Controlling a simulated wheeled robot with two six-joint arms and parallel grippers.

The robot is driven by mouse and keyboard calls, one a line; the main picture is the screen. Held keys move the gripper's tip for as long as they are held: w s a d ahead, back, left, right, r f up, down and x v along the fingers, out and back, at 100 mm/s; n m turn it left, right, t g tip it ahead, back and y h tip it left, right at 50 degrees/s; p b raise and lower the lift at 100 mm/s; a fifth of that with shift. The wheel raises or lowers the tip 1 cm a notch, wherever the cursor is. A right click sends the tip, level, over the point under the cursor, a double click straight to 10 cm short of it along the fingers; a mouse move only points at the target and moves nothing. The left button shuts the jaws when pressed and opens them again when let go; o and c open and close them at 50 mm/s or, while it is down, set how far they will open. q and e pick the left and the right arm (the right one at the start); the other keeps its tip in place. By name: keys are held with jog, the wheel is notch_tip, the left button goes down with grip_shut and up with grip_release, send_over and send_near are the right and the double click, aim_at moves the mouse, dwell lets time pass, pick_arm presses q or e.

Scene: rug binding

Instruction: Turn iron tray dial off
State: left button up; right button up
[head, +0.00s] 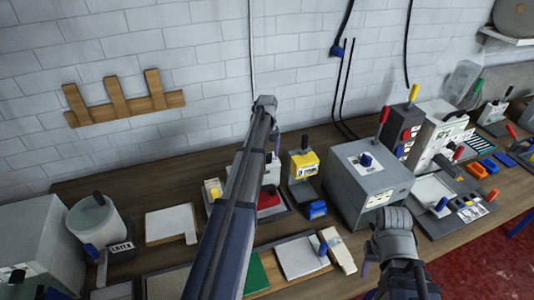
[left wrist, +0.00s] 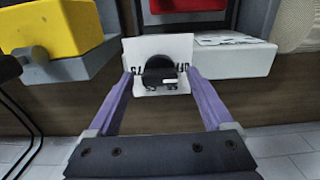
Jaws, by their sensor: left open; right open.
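In the left wrist view a black round dial (left wrist: 158,76) sits on a white plate (left wrist: 170,47) with dark lettering at both sides, which looks upside down. A short white mark on the dial points right. My left gripper (left wrist: 160,74) is open, with one purple fingertip on each side of the dial; I cannot tell whether they touch it. In the head view one purple finger of my left gripper (head: 277,144) shows, and my left arm hides much of the bench behind it, including the dial. My right gripper (head: 367,264) is partly hidden by its wrist at the lower right.
A yellow box (head: 303,164) and a grey box with a blue knob (head: 342,196) stand right of my left arm. A red pad (head: 269,201) lies beside it. A wooden rack (head: 80,117) hangs on the brick wall. A pot (head: 97,220) stands at the left.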

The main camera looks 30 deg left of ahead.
aim_at(267, 155)
pick_arm(q)
jog(key=shift+r, duration=0.15)
notch_tip(267, 155, up, 8)
jog(key=p, duration=0.8)
jog(key=shift+f, duration=0.2)
jog(key=shift+d+f, duration=0.1)
jog(key=s+d+f+m+b, duration=0.2)
jog(key=s+d+f+b, duration=0.1)
jog(key=d, duration=0.4)
jog(key=s+d+f+m+b, duration=0.2)
jog(key=s+d+f+b, duration=0.1)
jog(key=d, duration=0.4)
jog(key=s+d+f+m+b, duration=0.2)
jog(key=s+d+b, duration=0.1)
jog(key=d, duration=0.4)
jog(key=s+d+f+m+b, duration=0.4)
jog(key=s+d, duration=0.4)
jog(key=s, duration=0.1)
jog(key=s+d+f+m+y+b, duration=0.1)
jog(key=s+d+f+m+b, duration=0.2)
jog(key=s+d, duration=0.5)
notch_tip(267, 155, down, 2)
jog(key=shift+s+f+m+b, duration=0.1)
jog(key=shift+s+m+b, duration=0.3)
jog(key=shift+s+b, duration=0.45)
